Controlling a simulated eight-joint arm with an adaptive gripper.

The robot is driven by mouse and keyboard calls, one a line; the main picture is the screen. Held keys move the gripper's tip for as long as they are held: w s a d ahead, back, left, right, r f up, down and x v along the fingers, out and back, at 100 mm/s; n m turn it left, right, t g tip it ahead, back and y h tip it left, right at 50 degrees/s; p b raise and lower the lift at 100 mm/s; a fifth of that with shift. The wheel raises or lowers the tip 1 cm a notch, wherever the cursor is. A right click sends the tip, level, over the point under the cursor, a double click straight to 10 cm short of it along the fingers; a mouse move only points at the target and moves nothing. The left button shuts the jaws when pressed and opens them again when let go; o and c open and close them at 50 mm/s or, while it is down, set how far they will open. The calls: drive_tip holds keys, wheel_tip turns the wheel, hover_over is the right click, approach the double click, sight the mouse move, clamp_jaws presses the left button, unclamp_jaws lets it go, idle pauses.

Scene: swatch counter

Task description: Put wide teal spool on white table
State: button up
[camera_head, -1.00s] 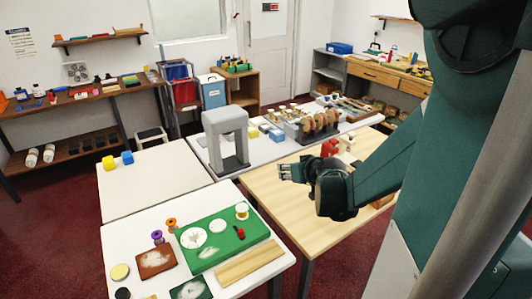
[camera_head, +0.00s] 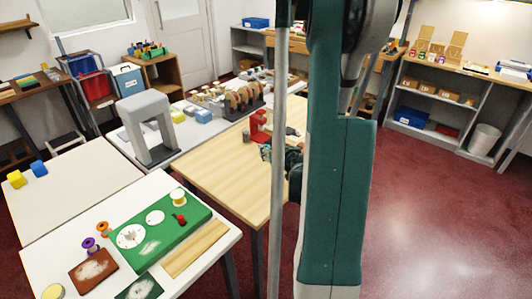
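I cannot make out a wide teal spool in this view. A white table (camera_head: 205,248) at the front left holds a green mat and small spools. Another white-topped table (camera_head: 75,195) behind it is mostly bare. My gripper (camera_head: 265,153) is over the wooden table (camera_head: 215,176), near a red device (camera_head: 260,127). My arm and a grey pole hide much of the gripper, so its opening and anything in it cannot be made out.
A purple spool (camera_head: 89,243), an orange spool (camera_head: 102,228) and a white-and-yellow spool (camera_head: 178,195) stand around the green mat (camera_head: 160,243). A grey arch (camera_head: 147,107) stands behind. Red floor is open at right.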

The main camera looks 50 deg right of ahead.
drive_tip(key=shift+s+d+f, duration=0.55)
drive_tip(key=shift+d, duration=0.25)
drive_tip(key=shift+b+x, duration=0.35)
drive_tip(key=shift+x, duration=0.95)
drive_tip(key=shift+w, duration=0.1)
drive_tip(key=shift+b+x, duration=0.9)
drive_tip(key=shift+x, duration=1.65)
drive_tip(key=shift+d+r, duration=0.1)
drive_tip(key=c, duration=0.6)
